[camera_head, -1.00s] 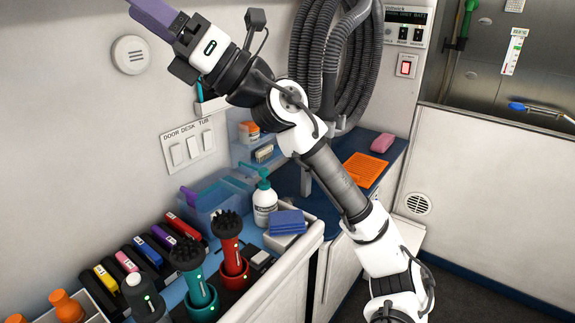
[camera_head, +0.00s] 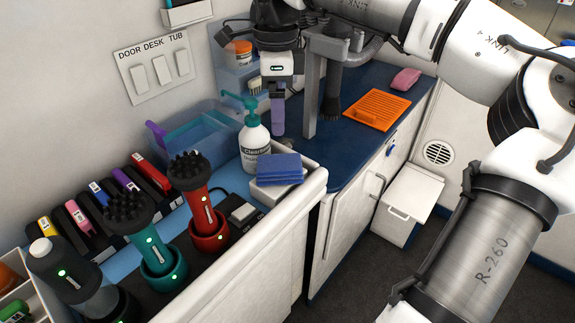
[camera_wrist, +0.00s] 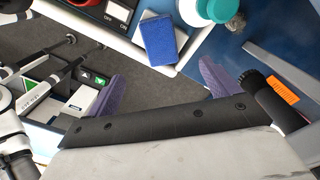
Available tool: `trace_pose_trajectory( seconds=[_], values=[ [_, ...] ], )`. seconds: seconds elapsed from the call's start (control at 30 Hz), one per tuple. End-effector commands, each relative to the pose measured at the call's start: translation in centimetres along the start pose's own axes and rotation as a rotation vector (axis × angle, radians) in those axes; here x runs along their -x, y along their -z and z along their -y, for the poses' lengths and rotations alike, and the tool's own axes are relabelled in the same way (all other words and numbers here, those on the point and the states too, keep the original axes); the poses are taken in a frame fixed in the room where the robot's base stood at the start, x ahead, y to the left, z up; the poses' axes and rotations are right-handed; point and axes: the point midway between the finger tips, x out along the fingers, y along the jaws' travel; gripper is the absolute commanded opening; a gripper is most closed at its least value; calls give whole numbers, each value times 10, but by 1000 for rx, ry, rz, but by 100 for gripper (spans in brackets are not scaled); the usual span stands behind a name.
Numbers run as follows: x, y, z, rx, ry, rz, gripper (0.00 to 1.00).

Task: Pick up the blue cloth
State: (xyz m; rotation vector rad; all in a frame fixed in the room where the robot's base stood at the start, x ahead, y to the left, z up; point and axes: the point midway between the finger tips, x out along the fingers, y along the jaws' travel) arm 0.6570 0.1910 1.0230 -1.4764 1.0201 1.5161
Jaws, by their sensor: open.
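The blue cloth (camera_head: 280,168) is folded into a small stack. It rests on a white container (camera_head: 262,193) at the counter's right end, beside a white pump bottle (camera_head: 255,140). The cloth also shows in the wrist view (camera_wrist: 158,40), top centre, beyond the fingertips. My gripper (camera_head: 278,128) points down behind and above the cloth, apart from it; its purple fingers overlap edge-on in the head view. In the wrist view my gripper (camera_wrist: 160,78) has its two purple fingers wide apart with nothing between them.
Red (camera_head: 204,205) and teal (camera_head: 150,240) brush-topped tools stand in holders left of the cloth. A clear blue tub (camera_head: 190,135) is behind the bottle. A grey post (camera_head: 313,90) stands close to my gripper. The blue desk (camera_head: 345,145) has bare room.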

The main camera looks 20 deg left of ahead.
Motion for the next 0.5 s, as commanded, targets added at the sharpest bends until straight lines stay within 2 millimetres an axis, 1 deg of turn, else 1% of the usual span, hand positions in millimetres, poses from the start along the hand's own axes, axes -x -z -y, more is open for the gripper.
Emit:
trace_pose_trajectory(
  seconds=[0.17, 0.4, 0.5],
  values=[
    [-19, 4, 0, -4, -4, -11, 87],
    [-66, 3, -1, -2, -5, -8, 87],
    [-79, 3, 0, -2, -5, -8, 87]
  ],
)
